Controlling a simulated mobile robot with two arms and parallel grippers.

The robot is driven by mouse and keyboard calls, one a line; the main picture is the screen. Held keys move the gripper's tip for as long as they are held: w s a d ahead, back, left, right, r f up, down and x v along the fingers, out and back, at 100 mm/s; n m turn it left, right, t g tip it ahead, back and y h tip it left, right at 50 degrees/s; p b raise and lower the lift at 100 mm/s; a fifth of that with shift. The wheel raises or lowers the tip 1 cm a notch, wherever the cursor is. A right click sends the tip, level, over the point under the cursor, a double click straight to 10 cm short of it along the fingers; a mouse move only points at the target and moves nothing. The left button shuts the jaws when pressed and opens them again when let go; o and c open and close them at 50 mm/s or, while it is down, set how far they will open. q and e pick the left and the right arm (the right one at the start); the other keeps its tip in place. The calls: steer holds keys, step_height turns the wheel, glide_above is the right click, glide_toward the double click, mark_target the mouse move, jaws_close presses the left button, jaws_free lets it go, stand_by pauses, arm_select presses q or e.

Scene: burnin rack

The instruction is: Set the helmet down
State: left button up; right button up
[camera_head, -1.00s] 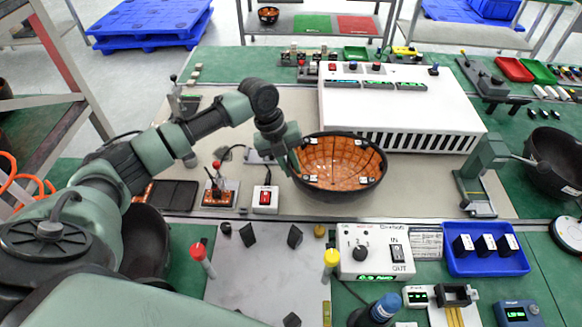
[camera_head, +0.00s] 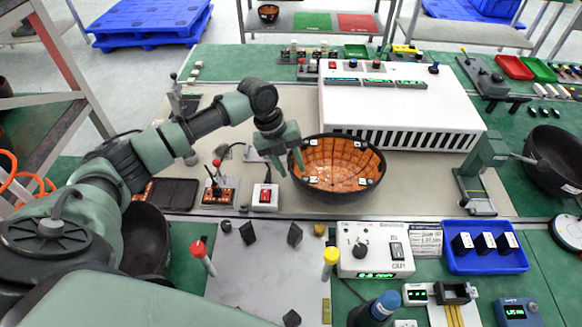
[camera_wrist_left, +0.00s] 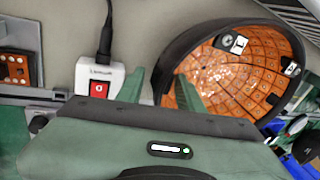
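The helmet (camera_head: 345,195) is a dark round shell lying open side up, with orange segmented lining and small white tags inside. It rests on the beige mat (camera_head: 410,196) in front of the white vented box. My left gripper (camera_head: 288,168) is open at the helmet's left rim. In the left wrist view the helmet (camera_wrist_left: 290,45) shows at the upper right. There the open left gripper (camera_wrist_left: 162,88) has one finger outside the rim and the other inside the shell. My right gripper is not in view.
A red-switch box (camera_head: 265,197) and a joystick box (camera_head: 219,193) stand left of the helmet. The white vented box (camera_head: 405,120) is behind it. A green stand (camera_head: 478,180) is to the right. A control box (camera_head: 375,251) and blue tray (camera_head: 485,262) are in front.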

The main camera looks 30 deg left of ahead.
arm_select(q)
steer(key=b+v, duration=0.1)
steer(key=v, duration=1)
steer(key=shift+r, duration=0.15)
steer(key=shift+s+a, duration=0.1)
